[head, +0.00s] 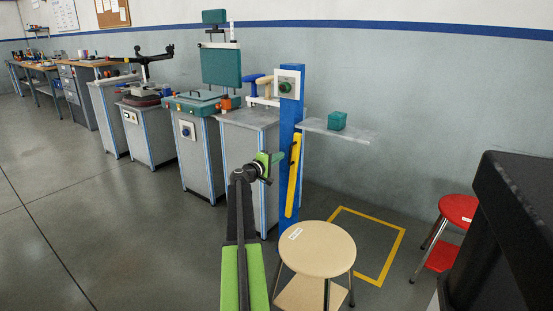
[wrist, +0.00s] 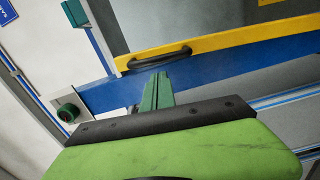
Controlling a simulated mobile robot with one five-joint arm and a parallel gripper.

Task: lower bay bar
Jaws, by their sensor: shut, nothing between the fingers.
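The yellow bay bar (head: 292,182) stands nearly upright along the blue post (head: 290,115) in the head view, tilted slightly. In the wrist view the bar (wrist: 235,39) runs across the top, and its black handle (wrist: 160,56) is close to my fingertips. My gripper (head: 278,156) is at the left side of the post, near the bar's upper part. In the wrist view its green fingers (wrist: 157,82) are together and empty, pointing at the handle. I cannot tell whether they touch it.
A beige stool (head: 314,248) stands before the post, near a yellow floor outline (head: 396,252). A grey shelf (head: 350,133) with a teal block (head: 337,120) juts right. Benches with machines (head: 200,104) line the left wall. A red stool (head: 459,210) stands right. The left floor is clear.

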